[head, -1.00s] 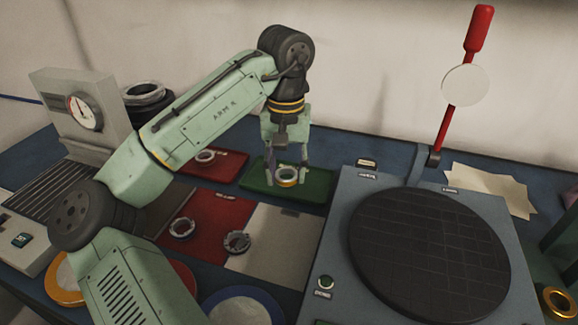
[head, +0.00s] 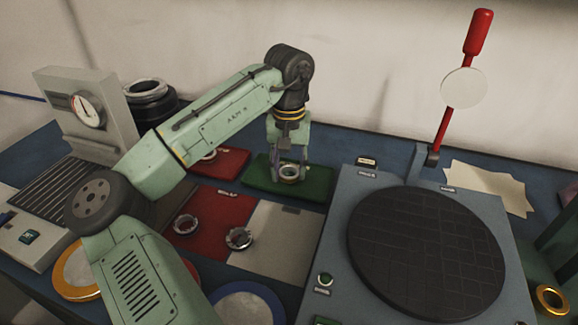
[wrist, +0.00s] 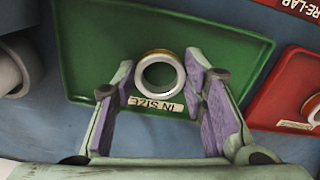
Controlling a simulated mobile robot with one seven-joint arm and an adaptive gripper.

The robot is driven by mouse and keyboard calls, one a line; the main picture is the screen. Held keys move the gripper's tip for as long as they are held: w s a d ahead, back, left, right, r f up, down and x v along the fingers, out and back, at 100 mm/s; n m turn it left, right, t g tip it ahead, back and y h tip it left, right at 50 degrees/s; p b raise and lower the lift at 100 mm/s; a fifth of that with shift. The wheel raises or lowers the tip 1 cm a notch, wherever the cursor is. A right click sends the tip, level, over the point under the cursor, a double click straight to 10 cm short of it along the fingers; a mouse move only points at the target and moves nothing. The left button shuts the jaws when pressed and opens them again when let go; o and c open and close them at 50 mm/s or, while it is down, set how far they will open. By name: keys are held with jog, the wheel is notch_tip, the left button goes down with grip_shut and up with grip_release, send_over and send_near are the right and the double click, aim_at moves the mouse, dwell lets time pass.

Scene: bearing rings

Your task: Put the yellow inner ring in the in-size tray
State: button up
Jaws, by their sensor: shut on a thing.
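The yellow inner ring (head: 289,173), pale on its face with a yellow-orange edge, is between the fingertips of my gripper (head: 288,168). In the wrist view, my gripper (wrist: 161,75) has the ring (wrist: 160,73) between its two purple-padded fingers. The green in-size tray (head: 318,188) is under the ring. Its "IN SIZE" label shows just below the ring in the wrist view, on the tray (wrist: 230,60). The ring is low over the tray's middle; I cannot tell whether it touches the floor of the tray.
A red tray (head: 232,160) is left of the green one, partly hidden by my arm. A grey machine with a dark round plate (head: 425,255) stands right.

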jog(key=o, duration=1.3)
notch_tip(320, 180, up, 12)
jog(key=shift+r, duration=0.15)
